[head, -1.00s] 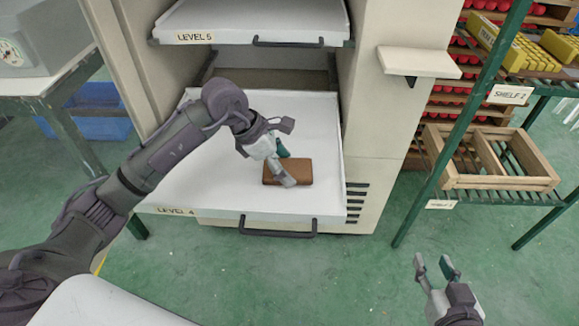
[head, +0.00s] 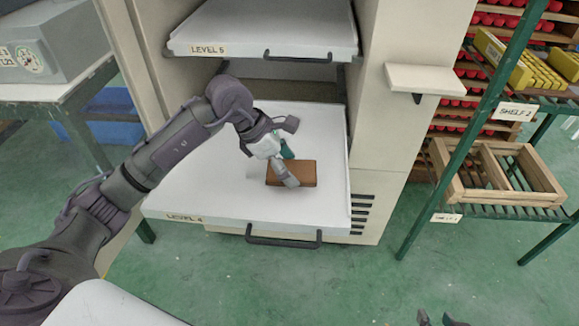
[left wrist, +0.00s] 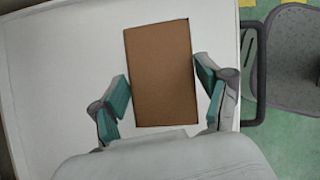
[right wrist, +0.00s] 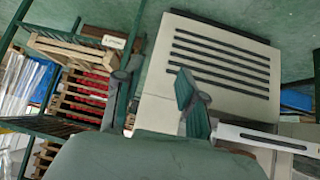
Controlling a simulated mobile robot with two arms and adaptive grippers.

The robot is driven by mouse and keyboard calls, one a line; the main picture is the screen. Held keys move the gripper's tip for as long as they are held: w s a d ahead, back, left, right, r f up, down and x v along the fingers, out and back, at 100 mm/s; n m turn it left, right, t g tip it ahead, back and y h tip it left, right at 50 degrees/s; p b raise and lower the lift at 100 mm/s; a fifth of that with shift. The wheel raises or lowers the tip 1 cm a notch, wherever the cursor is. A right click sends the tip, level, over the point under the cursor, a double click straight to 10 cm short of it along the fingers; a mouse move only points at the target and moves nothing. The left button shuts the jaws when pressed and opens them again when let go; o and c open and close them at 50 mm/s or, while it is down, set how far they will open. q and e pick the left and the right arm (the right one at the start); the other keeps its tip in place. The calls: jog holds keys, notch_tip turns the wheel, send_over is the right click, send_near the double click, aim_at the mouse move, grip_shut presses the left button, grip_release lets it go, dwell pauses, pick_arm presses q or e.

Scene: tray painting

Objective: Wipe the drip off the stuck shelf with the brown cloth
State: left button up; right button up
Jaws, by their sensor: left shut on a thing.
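The pulled-out LEVEL 4 shelf (head: 215,195) is a white tray in a cream cabinet. The brown cloth (head: 303,173) is a flat rectangular pad on it, right of the middle and behind the front edge. My left gripper (head: 286,168) is shut on the cloth, one finger on each long side, as the left wrist view shows with the cloth (left wrist: 160,75) between the fingers. No drip shows on the bare white surface; any part under the cloth is hidden. My right gripper (head: 437,318) is low at the bottom edge, its fingers apart and empty in the right wrist view (right wrist: 155,80).
The LEVEL 5 shelf (head: 265,30) overhangs above. A black handle (head: 284,238) runs along the tray's front. A small ledge (head: 425,78) juts from the cabinet. A green rack with a wooden crate (head: 495,175) stands at right. The tray's left side is clear.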

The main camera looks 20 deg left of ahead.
pick_arm(q)
jog(key=shift+r+p, duration=0.3)
jog(key=shift+r, duration=0.25)
jog(key=shift+r+p, duration=0.35)
jog(key=shift+r, duration=0.2)
jog(key=shift+r+p, duration=0.65)
jog(key=shift+r, duration=0.6)
pick_arm(e)
jog(key=s+d+f+g+h, duration=0.1)
jog(key=s+d+g, duration=0.3)
jog(key=s, duration=0.5)
jog(key=shift+s+d+f+g, duration=0.2)
jog(key=shift+s+f+g, duration=0.05)
jog(key=shift+f+g, duration=0.4)
